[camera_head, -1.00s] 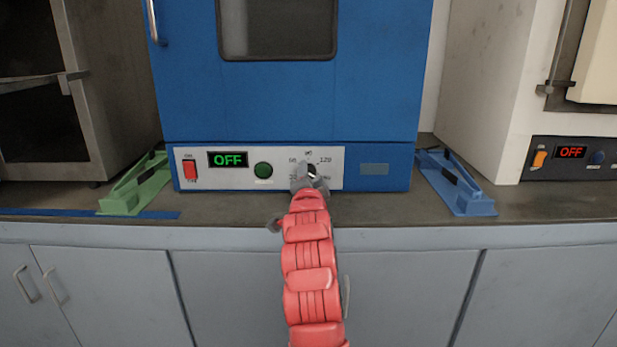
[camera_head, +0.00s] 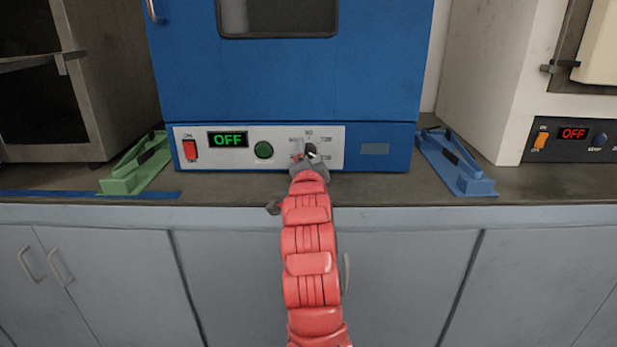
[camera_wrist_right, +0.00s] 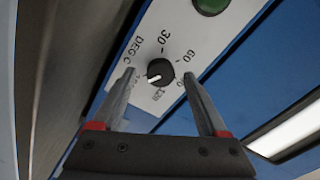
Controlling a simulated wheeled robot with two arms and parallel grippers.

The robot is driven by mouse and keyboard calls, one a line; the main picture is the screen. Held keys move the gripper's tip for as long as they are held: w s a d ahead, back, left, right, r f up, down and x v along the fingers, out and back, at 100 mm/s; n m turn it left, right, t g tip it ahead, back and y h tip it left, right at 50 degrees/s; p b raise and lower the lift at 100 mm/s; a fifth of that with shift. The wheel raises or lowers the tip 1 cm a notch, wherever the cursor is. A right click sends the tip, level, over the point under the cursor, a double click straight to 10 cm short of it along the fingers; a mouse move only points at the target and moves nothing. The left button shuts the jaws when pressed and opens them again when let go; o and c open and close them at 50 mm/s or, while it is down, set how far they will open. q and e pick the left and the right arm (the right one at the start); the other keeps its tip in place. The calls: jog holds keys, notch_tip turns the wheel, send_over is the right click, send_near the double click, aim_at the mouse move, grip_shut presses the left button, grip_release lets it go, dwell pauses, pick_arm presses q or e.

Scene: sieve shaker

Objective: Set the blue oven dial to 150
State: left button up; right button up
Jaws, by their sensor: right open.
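The blue oven (camera_head: 290,95) stands on the counter. Its white front panel carries a black dial (camera_head: 311,149) with printed numbers around it. My right gripper (camera_head: 308,160) is at the dial and partly covers it. In the right wrist view the dial (camera_wrist_right: 160,71) sits between the tips of my right gripper (camera_wrist_right: 159,74). The fingers are open, one on each side, with gaps to the dial. The dial's white mark points to the lower left in that view, near a partly hidden label. Numbers 30, 60 and 120 are readable. My left gripper is not in view.
The oven display (camera_head: 228,139) reads OFF, between a red switch (camera_head: 190,150) and a green button (camera_head: 263,150). A green stand (camera_head: 125,180) and a blue stand (camera_head: 465,180) flank the oven. Another oven's display (camera_head: 573,134) at right also reads OFF.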

jog(key=s+p, duration=0.3)
jog(key=s, duration=1.3)
jog(key=shift+s, duration=0.25)
